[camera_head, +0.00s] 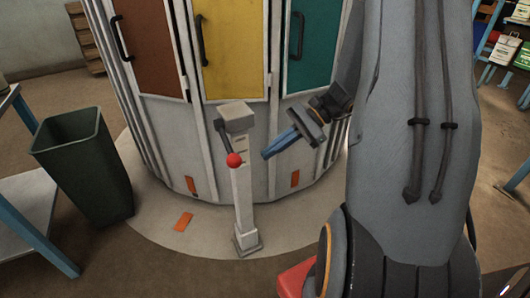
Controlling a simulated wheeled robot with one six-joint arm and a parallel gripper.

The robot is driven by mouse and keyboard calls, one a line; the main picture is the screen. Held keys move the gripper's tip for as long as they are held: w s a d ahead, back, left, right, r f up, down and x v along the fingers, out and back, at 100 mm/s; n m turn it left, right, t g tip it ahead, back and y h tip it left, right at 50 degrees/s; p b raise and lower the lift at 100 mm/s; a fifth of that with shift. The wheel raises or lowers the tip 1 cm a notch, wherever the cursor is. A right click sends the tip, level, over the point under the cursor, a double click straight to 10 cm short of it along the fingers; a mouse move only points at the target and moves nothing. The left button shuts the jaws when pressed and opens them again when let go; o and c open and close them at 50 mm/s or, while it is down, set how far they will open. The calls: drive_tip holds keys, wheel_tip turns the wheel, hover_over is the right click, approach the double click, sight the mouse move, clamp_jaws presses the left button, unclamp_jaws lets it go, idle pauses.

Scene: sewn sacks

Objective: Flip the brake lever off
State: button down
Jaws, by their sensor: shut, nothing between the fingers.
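The brake lever (226,140) is a dark arm with a red ball knob (234,160) at its lower end. It is mounted on the head of a pale grey post (243,200) that stands upright on the floor, and it hangs downward. My gripper (266,155) is shut and empty, with blue fingers. In the picture it is just right of the post and the red knob, with a small gap between. I cannot tell its exact depth relative to the lever.
Behind the post stands a round cabinet with brown, yellow (232,50) and teal (312,55) doors with dark handles. A dark green bin (85,165) stands left, beside a blue-legged table (30,205). An orange piece (184,221) lies on the pale round floor patch.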

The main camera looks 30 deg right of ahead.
sight(227, 143)
drive_tip(key=b+x, duration=0.1)
drive_tip(key=x, duration=0.8)
drive_tip(key=shift+s+a+r, duration=0.15)
drive_tip(key=shift+s+r, duration=0.05)
drive_tip(key=shift+r, duration=0.5)
drive_tip(key=shift+s+a+r, duration=0.1)
drive_tip(key=shift+s+r, duration=0.15)
drive_tip(key=shift+r, duration=0.4)
drive_tip(key=shift+s+a+r, duration=0.15)
drive_tip(key=shift+s+r, duration=0.05)
drive_tip(key=shift+r, duration=0.5)
drive_tip(key=shift+d+r+p, duration=0.1)
drive_tip(key=shift+p, duration=0.35)
